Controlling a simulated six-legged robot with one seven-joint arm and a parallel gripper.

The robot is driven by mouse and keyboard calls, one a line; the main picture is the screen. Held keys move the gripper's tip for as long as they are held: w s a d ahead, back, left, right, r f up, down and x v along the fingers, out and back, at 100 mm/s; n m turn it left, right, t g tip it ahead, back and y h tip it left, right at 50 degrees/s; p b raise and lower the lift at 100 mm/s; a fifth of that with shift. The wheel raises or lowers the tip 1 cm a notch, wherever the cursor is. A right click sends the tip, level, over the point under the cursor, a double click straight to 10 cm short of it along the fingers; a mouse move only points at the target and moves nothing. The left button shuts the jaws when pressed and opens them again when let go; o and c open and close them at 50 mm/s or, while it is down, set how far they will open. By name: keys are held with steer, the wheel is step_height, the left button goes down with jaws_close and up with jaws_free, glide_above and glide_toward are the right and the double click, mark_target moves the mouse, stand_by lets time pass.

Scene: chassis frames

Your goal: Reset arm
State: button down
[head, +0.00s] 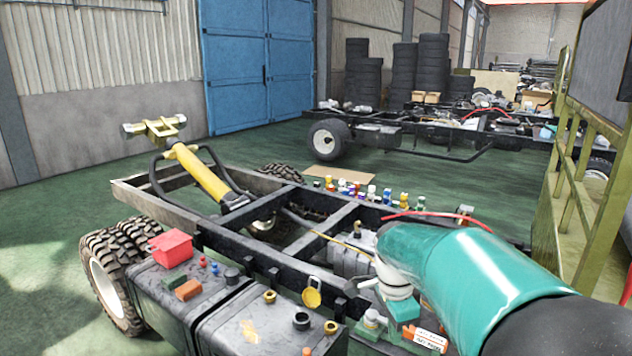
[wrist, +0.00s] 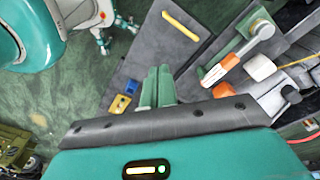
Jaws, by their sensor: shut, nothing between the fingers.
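My gripper (wrist: 157,86) shows in the wrist view as two green fingers side by side, closed together with nothing between them. It points out over grey surfaces of the truck frame and the green floor, apart from the small items around it. In the head view my teal arm reaches in from the lower right, over the right end of the chassis frame (head: 318,240). I cannot clearly make out the fingertips in that view.
A red box (head: 171,248) and several small caps sit on the black tanks (head: 238,308) at the front. Small coloured bottles (head: 403,199) line the chassis's far side. A yellow railing (head: 575,165) stands at right. Green floor (head: 60,250) is open at left.

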steer(key=s+r+n+t, duration=0.3)
steer(key=s+n, duration=0.4)
steer(key=s, duration=0.3)
steer(key=s+r+n+t+y, duration=0.1)
steer(key=s+r+n, duration=0.3)
steer(key=s+n, duration=0.4)
steer(key=s+t, duration=0.1)
steer(key=s, duration=0.1)
steer(key=shift+s+a+n+t, duration=0.25)
steer(key=shift+s+n+t, duration=0.05)
steer(key=shift+s+t, duration=0.1)
steer(key=shift+d, duration=0.15)
